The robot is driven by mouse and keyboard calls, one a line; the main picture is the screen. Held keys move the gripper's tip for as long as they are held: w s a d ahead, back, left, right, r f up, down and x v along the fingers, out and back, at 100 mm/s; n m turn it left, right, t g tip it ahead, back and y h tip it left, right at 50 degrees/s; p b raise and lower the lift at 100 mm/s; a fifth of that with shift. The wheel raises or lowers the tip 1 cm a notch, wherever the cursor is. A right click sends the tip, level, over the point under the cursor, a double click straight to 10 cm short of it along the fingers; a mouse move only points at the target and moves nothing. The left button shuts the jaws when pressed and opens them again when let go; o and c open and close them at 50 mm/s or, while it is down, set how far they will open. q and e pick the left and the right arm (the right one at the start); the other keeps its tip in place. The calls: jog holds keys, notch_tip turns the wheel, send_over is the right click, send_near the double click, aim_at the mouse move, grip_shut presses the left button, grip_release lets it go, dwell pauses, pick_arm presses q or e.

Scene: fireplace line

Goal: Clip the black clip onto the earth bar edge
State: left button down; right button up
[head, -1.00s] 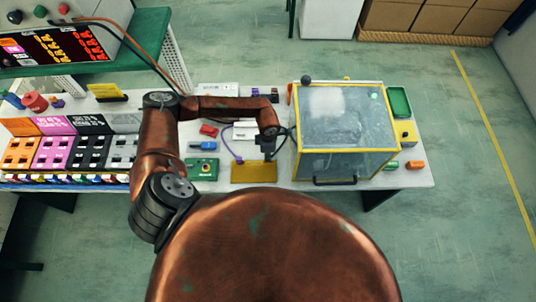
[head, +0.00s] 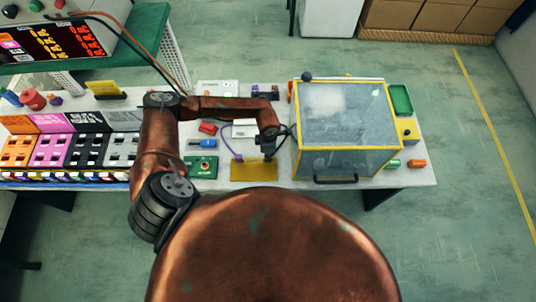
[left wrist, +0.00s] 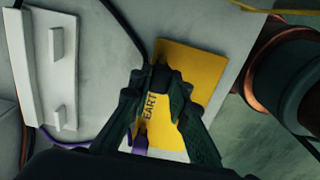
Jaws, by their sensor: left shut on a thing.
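The earth bar is a yellow plate (head: 254,171) lying near the front edge of the table. In the left wrist view, the yellow plate (left wrist: 190,62) has dark lettering, partly hidden by my fingers. My left gripper (head: 267,152) is over the upper right part of the plate. In the left wrist view, my left gripper (left wrist: 160,92) is shut on the black clip (left wrist: 161,76), which has a black cable. The clip is at or just above the plate; I cannot tell whether it touches. A purple clip (left wrist: 140,137) is at another edge of the plate. My right gripper is out of view.
A clear box with a yellow frame (head: 345,120) stands close to the right of my left gripper. A white block (head: 244,130) lies behind the plate. A green board (head: 202,168) and a blue item (head: 201,143) lie to the left.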

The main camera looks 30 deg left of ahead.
pick_arm(q)
jog(key=c, duration=1.7)
grip_release()
jog(key=shift+f, duration=0.1)
jog(key=shift+c, duration=0.2)
jog(key=shift+r+p, duration=1.6)
jog(key=shift+r, duration=0.95)
jog(key=shift+r, duration=0.2)
notch_tip(320, 180, up, 12)
jog(key=shift+f, duration=0.2)
